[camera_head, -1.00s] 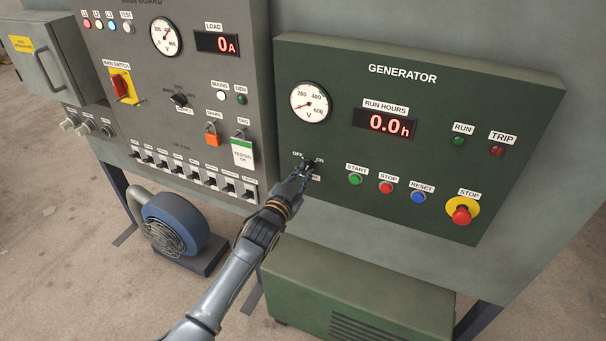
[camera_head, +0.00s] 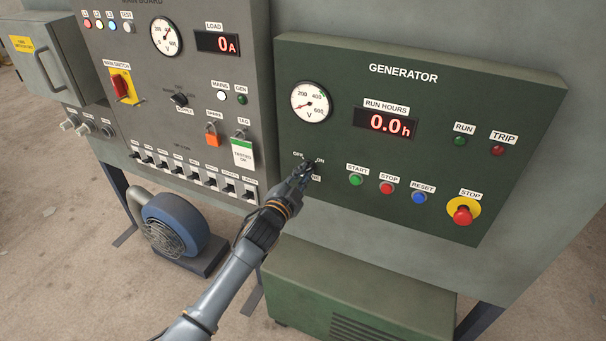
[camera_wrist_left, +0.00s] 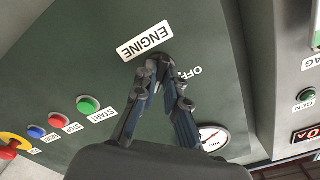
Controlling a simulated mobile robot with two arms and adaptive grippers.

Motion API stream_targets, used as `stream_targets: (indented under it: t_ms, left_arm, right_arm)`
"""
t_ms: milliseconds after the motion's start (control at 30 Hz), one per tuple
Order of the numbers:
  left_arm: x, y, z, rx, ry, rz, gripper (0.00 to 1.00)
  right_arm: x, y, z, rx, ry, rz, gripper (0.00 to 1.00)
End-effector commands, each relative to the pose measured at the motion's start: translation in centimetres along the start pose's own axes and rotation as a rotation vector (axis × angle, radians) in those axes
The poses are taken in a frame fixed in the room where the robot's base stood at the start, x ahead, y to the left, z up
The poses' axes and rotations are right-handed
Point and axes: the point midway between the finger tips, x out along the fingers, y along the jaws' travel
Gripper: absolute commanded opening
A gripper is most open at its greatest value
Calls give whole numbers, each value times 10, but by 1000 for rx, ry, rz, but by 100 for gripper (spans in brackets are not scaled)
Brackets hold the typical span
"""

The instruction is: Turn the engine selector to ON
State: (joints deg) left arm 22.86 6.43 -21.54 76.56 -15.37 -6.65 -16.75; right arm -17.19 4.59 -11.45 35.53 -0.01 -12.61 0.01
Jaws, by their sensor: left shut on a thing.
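The engine selector (camera_head: 310,162) is a small dark knob on the green generator panel (camera_head: 530,110), between the OFF and ON labels below the voltmeter. My left gripper (camera_head: 307,167) is at the selector, its fingers shut on it and covering most of it. In the left wrist view, the fingertips of my left gripper (camera_wrist_left: 161,66) meet at the panel beside the ENGINE label (camera_wrist_left: 144,41) and the partly covered OFF label (camera_wrist_left: 190,73). The knob's pointing direction is hidden by the fingers. My right gripper is not in view.
Right of the selector are the green START button (camera_head: 356,180), red STOP button (camera_head: 386,188), blue RESET button (camera_head: 419,197) and emergency STOP (camera_head: 462,214). The grey main board (camera_head: 150,80) stands left. A green housing (camera_head: 370,290) and a blue blower (camera_head: 178,222) sit below.

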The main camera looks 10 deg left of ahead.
Motion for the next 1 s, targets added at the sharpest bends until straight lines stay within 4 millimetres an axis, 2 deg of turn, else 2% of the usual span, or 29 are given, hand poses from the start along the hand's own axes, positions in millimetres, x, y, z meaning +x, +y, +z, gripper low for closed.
stream_targets:
  t_ms: [167, 200, 300, 700, 867, 1000]
  left_arm:
    - [0, 1, 2, 4, -3, 2, 0]
    - [0, 1, 2, 4, -3, 2, 13]
    - [0, 1, 1, 4, -3, 2, 34]
    - [-5, 0, 1, 1, -1, 0, 34]
    - [-25, 1, 2, 2, -1, 2, 34]
    - [-53, 1, 1, 2, -1, 2, 34]
  right_arm:
    - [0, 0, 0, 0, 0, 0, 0]
    - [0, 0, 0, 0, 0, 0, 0]
    - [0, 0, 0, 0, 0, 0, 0]
    - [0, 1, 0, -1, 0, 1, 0]
    - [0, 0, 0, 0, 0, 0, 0]
    - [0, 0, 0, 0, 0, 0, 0]
